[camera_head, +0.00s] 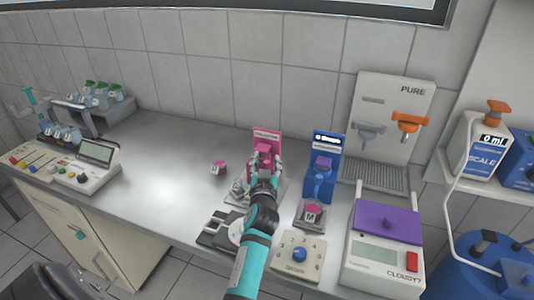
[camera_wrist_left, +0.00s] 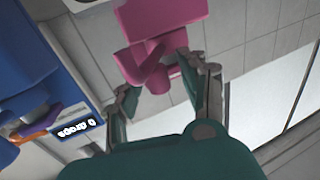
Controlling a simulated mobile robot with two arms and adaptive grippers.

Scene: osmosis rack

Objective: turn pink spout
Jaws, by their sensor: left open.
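The pink dispenser (camera_head: 267,137) stands near the back of the metal counter, left of a blue dispenser (camera_head: 322,165). Its pink spout (camera_wrist_left: 158,75) shows in the left wrist view, with a slanted pink piece and a short stub. My left gripper (camera_head: 264,160) reaches up to the front of the pink dispenser, its arm coming from the bottom of the head view. In the left wrist view the left gripper (camera_wrist_left: 160,80) is open, its fingers on either side of the spout's stub. I cannot tell whether they touch it. My right gripper is not in view.
A small pink-topped item (camera_head: 219,168) lies left of the dispenser. A pink-topped cup (camera_head: 312,213) stands in front of the blue dispenser. A dial box (camera_head: 298,252) and the purple-topped CLOUDY device (camera_head: 388,218) are at front right. The counter's left middle is clear.

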